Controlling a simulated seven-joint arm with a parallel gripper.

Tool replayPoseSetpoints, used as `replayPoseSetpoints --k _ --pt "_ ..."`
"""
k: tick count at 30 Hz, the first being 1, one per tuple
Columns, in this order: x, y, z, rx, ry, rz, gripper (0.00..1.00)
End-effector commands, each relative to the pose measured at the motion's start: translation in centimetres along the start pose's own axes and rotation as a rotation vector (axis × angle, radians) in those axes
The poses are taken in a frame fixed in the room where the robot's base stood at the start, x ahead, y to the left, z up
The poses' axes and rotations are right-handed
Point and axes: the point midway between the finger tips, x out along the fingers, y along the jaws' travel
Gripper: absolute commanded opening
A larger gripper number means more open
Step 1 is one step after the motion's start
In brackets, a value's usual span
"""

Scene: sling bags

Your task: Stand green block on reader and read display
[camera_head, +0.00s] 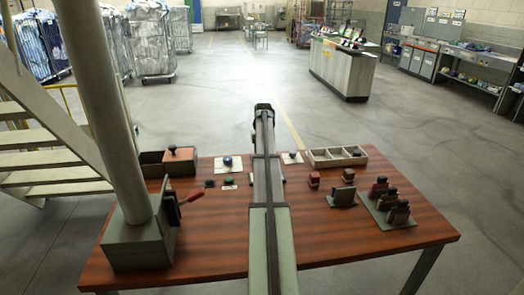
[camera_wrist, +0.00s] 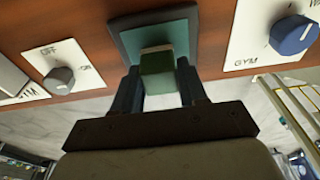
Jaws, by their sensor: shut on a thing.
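In the wrist view my gripper (camera_wrist: 157,72) is shut on a green block (camera_wrist: 158,83) with a tan end face. The block is between the two dark fingers, in front of a teal pad with a dark frame (camera_wrist: 181,38), which looks like the reader. I cannot tell whether the block touches the pad. No readable display shows. In the head view my arm hides the gripper, the block and the pad.
A blue knob (camera_wrist: 293,35) on a plate marked GYM and a grey knob (camera_wrist: 60,78) on an OFF/ON plate flank the pad. The wooden table (camera_head: 330,235) also holds a divided tray (camera_head: 322,163), several stamp-like items and a red-handled lever (camera_head: 190,197).

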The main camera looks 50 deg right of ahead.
Motion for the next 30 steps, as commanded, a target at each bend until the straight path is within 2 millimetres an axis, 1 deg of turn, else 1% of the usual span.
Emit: replayPoseSetpoints --k 4,5,12,19,23,26,30 --pt "0.4 0.0 0.1 0.000 0.000 0.000 0.12" --pt "0.4 0.0 0.1 0.000 0.000 0.000 0.44" --pt "0.3 0.0 0.1 0.000 0.000 0.000 0.67" --pt "0.3 0.0 0.1 0.000 0.000 0.000 0.68" --pt "-0.2 0.0 -0.1 0.000 0.001 0.000 0.68" --pt "-1.3 0.0 -0.1 0.000 0.002 0.000 0.68" --pt "-3.7 0.0 -0.1 0.000 0.002 0.000 0.68"
